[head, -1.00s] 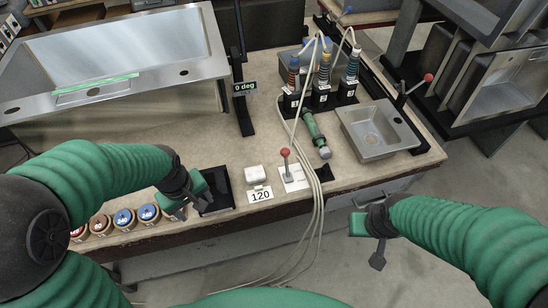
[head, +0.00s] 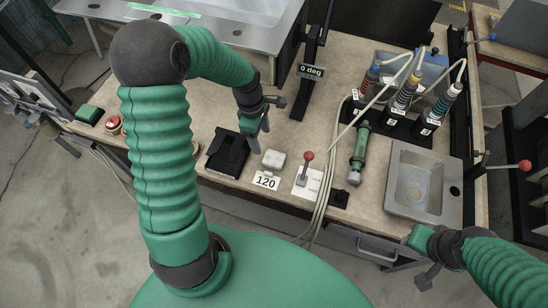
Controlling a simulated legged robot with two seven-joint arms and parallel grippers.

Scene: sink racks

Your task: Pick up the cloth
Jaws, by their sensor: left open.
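A black flat tray or plate (head: 227,154) lies to the left of the pad, partly behind my left gripper. My right gripper (head: 418,262) looks open and empty, off the front edge of the bench below the sink.
A red-knobbed lever (head: 307,157) stands right of the pad, with pale hoses beside it. A green cylindrical tool (head: 359,155), a steel sink (head: 416,181) and a rack of coloured-band handles (head: 405,95) are further right. A 0 deg display (head: 310,72) is on a post behind.

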